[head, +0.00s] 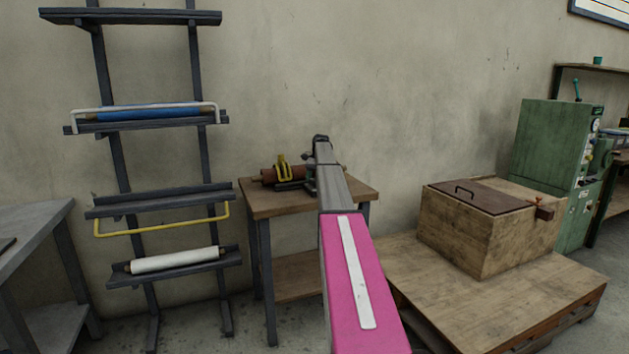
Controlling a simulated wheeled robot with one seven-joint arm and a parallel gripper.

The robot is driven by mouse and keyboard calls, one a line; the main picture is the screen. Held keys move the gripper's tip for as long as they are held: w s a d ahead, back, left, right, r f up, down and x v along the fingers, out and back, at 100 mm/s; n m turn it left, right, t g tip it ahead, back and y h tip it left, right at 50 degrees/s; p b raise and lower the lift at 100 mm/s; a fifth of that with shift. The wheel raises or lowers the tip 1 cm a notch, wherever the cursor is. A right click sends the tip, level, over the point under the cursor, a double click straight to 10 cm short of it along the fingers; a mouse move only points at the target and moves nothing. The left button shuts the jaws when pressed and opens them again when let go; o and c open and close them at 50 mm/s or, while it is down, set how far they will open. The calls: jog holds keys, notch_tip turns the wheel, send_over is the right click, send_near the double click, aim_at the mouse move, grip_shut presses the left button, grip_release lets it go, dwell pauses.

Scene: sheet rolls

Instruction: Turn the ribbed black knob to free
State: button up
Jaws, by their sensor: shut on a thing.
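A brown-red roll (268,176) lies across a dark stand on the small wooden table (262,205), with a yellow clamp (283,168) over it. My arm reaches forward from the bottom middle, pink and then grey, to the right end of this roll. My gripper (309,184) is small and dark there, partly covered by my own arm. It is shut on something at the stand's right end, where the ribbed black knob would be. The knob itself is hidden or too dark to make out, so its turn position cannot be told.
A dark rack (115,160) at left holds a blue roll (135,114) under a white bar, a yellow bar (160,229) and a white roll (175,260). A wooden box (480,240) stands on a low platform (500,305) at right, before a green machine (548,160).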

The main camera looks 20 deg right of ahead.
dwell(0.4)
jog(key=o, duration=0.9)
jog(key=shift+w, duration=0.15)
